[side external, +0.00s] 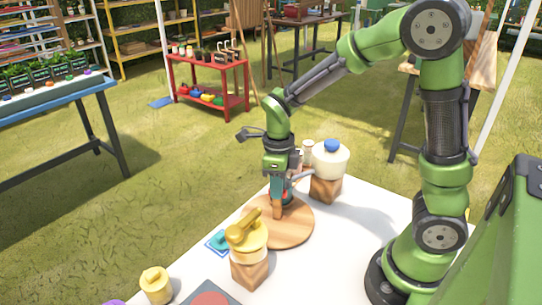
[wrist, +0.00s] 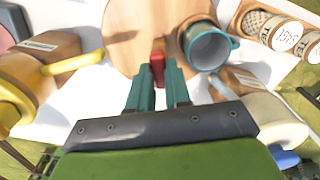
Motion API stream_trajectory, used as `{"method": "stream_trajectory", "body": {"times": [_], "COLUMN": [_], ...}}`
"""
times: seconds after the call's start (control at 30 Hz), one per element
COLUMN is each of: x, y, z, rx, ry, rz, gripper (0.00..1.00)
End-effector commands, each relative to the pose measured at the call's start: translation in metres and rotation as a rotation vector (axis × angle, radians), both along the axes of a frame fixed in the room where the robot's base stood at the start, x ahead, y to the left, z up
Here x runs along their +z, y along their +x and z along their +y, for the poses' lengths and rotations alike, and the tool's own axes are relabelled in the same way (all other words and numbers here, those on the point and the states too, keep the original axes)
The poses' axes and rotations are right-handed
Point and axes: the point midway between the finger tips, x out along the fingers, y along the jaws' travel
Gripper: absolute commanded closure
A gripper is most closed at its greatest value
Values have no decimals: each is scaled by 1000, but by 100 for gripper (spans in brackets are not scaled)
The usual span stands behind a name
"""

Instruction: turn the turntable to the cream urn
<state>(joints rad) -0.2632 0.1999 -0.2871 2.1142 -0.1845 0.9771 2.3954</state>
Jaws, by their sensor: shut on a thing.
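The round wooden turntable (side external: 296,236) lies on the white table and also shows in the wrist view (wrist: 135,25). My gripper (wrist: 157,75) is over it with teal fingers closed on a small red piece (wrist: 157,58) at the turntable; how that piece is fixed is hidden. In the side view my gripper (side external: 281,200) points down. The cream urn (side external: 331,160) has a blue lid, sits on a wooden block right of the turntable, and shows at right in the wrist view (wrist: 272,118). A teal mug (wrist: 209,47) stands upright at the turntable's cream-urn side, apparently empty.
A yellow urn (side external: 248,244) on a wooden block stands at the turntable's front left. A teal item (side external: 217,239) sits on a blue mat beside it. Labelled jars (wrist: 285,33) stand near the cream urn. A small yellow jar (side external: 155,285) is at the front.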

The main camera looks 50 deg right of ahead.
Motion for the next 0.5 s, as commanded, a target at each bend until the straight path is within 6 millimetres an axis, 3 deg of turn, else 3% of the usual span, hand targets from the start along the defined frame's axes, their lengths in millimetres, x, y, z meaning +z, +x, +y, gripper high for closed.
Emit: {"method": "stream_trajectory", "body": {"times": [0.5], "x": [2], "y": [0], "z": [0], "rx": [-258], "ry": [3], "rz": [-1], "gripper": [100]}}
